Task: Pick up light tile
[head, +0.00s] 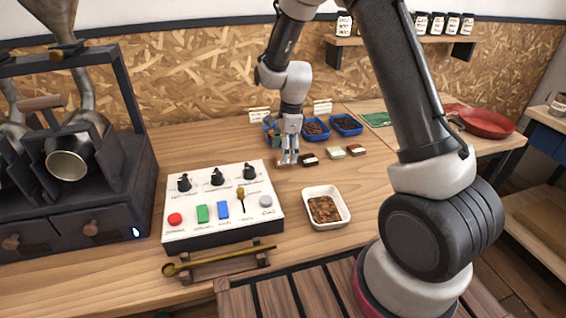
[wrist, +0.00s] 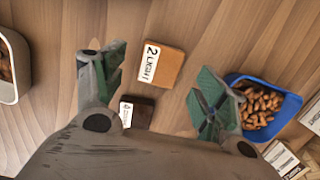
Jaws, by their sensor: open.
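The light tile (wrist: 163,66) is a flat brown square with a white label reading "2 LIGHT" along one side. In the wrist view it lies on the wooden bench, between and slightly beyond my fingertips. My gripper (head: 288,160) points down over the bench in the head view, with the fingers apart and nothing held. In the wrist view the gripper (wrist: 160,76) has one greenish fingertip on each side of the tile. In the head view the fingers largely hide the tile. I cannot tell the exact height of the fingertips above it.
A dark tile (wrist: 137,110) lies close below it in the wrist view. A dark tile (head: 309,160), a pale green tile (head: 335,153) and a dark red tile (head: 357,150) lie right of my gripper. Behind are blue bean trays (head: 346,124). A white dish (head: 326,207) and control panel (head: 220,205) stand nearer.

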